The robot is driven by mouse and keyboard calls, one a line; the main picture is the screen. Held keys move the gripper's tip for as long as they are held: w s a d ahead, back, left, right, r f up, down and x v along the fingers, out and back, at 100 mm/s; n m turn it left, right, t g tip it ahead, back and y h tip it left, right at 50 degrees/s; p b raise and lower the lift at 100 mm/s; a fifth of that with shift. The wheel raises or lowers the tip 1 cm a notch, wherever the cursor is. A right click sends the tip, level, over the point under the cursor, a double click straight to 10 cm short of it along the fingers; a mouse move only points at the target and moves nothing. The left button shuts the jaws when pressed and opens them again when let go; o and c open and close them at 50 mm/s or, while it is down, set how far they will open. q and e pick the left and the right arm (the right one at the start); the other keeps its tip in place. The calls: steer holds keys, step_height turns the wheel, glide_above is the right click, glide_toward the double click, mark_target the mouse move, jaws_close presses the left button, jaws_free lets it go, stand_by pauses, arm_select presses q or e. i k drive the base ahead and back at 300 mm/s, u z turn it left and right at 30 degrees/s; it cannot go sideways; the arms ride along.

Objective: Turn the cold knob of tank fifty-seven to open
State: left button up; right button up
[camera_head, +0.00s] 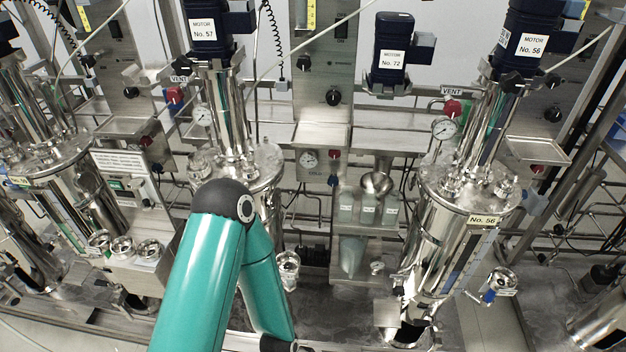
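Tank fifty-seven (266,160) stands left of centre, a polished steel vessel under the dark blue motor labelled No. 57 (203,40). My teal arm crosses in front of it and hides most of its body and lower front. Round steel knobs (122,247) sit on a box at the lower left. I cannot read which knob is the cold one, nor its setting. Neither gripper is in view; the visible arm bends down out of the bottom edge.
Tank fifty-six (432,238) stands at the right under its motor (524,45). A steel funnel (377,184) and bottles (368,209) stand between the tanks. Another tank (45,165) is at the left. Pipes and frames crowd the back; some floor (345,310) is clear between the tanks.

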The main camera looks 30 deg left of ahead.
mark_target(333, 181)
steer(key=u, duration=0.8)
steer(key=k, duration=0.55)
steer(key=i, duration=0.55)
